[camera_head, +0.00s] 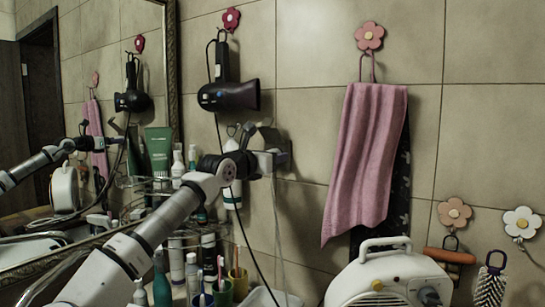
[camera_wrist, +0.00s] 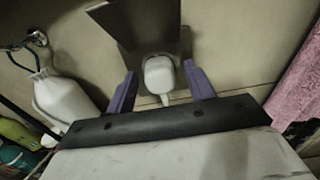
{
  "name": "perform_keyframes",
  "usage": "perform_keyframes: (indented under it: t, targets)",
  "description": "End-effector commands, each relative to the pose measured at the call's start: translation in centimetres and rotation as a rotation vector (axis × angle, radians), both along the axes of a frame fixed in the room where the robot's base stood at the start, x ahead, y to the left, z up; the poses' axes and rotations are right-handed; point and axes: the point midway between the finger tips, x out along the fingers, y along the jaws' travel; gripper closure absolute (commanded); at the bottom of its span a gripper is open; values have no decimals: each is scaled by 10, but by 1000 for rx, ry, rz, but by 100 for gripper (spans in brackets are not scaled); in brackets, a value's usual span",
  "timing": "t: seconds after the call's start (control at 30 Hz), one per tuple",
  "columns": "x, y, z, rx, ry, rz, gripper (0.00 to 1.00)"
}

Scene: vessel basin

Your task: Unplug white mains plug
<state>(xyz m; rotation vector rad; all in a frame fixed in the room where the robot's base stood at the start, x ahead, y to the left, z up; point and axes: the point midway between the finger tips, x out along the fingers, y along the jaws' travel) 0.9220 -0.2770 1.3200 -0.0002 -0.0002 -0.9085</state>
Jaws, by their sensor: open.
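The white mains plug (camera_wrist: 158,76) sits against a grey metallic plate on the tiled wall, in the upper middle of the wrist view. Its short cord end points down toward my palm. My gripper (camera_wrist: 160,70) is open, with one purple finger on each side of the plug and a visible gap on both sides. The fingers do not grip it. In the head view my gripper (camera_head: 272,160) is at the wall below the hair dryer, and the plug is hidden or cannot be made out there.
A white bottle (camera_wrist: 62,100) hangs left of my gripper. A hair dryer (camera_head: 228,95) hangs above, its dark cord running down. A pink towel (camera_head: 365,160) hangs to the right above a white heater (camera_head: 385,280). Bottles and cups crowd below; a mirror (camera_head: 90,120) is left.

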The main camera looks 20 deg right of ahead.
Motion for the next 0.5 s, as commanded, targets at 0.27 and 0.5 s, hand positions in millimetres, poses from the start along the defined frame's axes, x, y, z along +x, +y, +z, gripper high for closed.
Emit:
perform_keyframes:
  t: [0.27, 0.5]
  targets:
    - [0, 0, -1, 0, 0, 0, 46]
    - [0, 0, 0, 0, 0, 0, 50]
